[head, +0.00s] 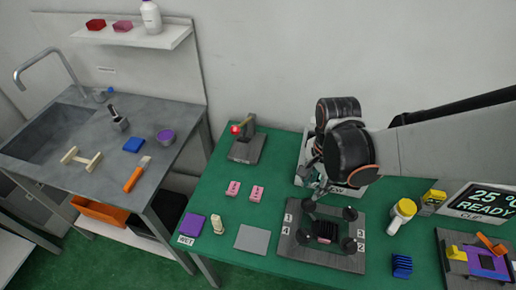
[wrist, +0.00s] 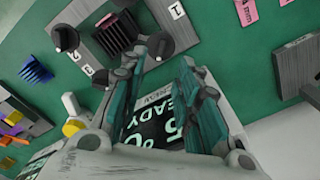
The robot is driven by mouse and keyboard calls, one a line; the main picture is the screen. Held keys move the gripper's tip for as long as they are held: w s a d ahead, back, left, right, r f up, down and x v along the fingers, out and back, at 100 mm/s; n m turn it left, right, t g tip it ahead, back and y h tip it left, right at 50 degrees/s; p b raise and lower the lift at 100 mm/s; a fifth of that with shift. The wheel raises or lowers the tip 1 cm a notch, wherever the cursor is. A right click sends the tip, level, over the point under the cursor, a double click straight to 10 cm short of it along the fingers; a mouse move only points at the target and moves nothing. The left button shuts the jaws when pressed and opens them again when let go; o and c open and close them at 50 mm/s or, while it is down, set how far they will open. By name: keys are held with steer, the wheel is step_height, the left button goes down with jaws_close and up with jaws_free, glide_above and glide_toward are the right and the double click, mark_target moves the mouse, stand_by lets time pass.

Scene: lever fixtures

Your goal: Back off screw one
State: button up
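A grey plate (head: 322,259) on the green table carries a black finned block (head: 325,231) at its middle and round black knob screws near its corners. My gripper (head: 313,190) hangs over the far-left screw (head: 309,206) in the head view. In the wrist view my gripper (wrist: 162,62) is open and empty, with a screw (wrist: 160,45) just beyond and between its fingertips; contact cannot be told. A label reading 1 (wrist: 177,12) lies near that screw. Another screw (wrist: 64,37) stands further left.
A yellow-capped white bottle (head: 402,214), a blue finned block (head: 402,265) and a display reading READY (head: 482,202) are to the right. Pink blocks (head: 257,193) and a red-knobbed lever (head: 245,140) stand left. A sink counter (head: 80,135) is further left.

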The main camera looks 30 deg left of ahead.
mark_target(309, 202)
step_height(309, 202, down, 8)
steer(key=b, duration=0.5)
steer(key=shift+a, duration=0.1)
steer(key=shift+f, duration=0.25)
jaws_close()
